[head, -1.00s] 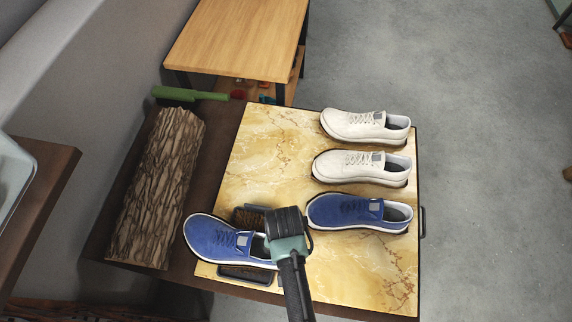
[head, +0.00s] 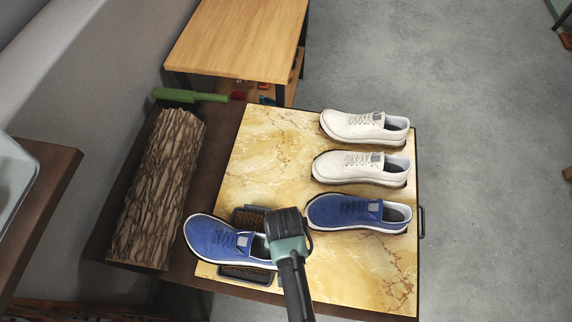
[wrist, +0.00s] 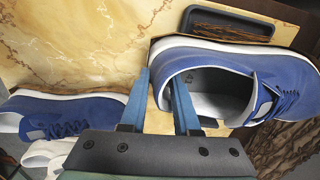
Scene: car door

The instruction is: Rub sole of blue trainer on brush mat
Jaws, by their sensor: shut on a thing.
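A blue trainer (head: 222,240) with a white sole lies over the brush mat (head: 246,216) in the head view, toe to the left. My gripper (head: 270,246) is shut on the heel end of this trainer. In the wrist view my gripper's fingers (wrist: 172,100) pinch the trainer's (wrist: 285,82) collar wall. The mat is dark-framed with brown bristles, and its end (wrist: 230,25) shows beside the sole in the wrist view. The trainer hides the mat's middle, and I cannot tell whether the sole touches the bristles.
A second blue trainer (head: 358,212) and two white trainers (head: 365,126) (head: 358,167) stand on the right of the marbled board (head: 270,140). A bark-covered log (head: 158,190) lies at left, with a green-handled brush (head: 190,96) behind it. The board's upper left is clear.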

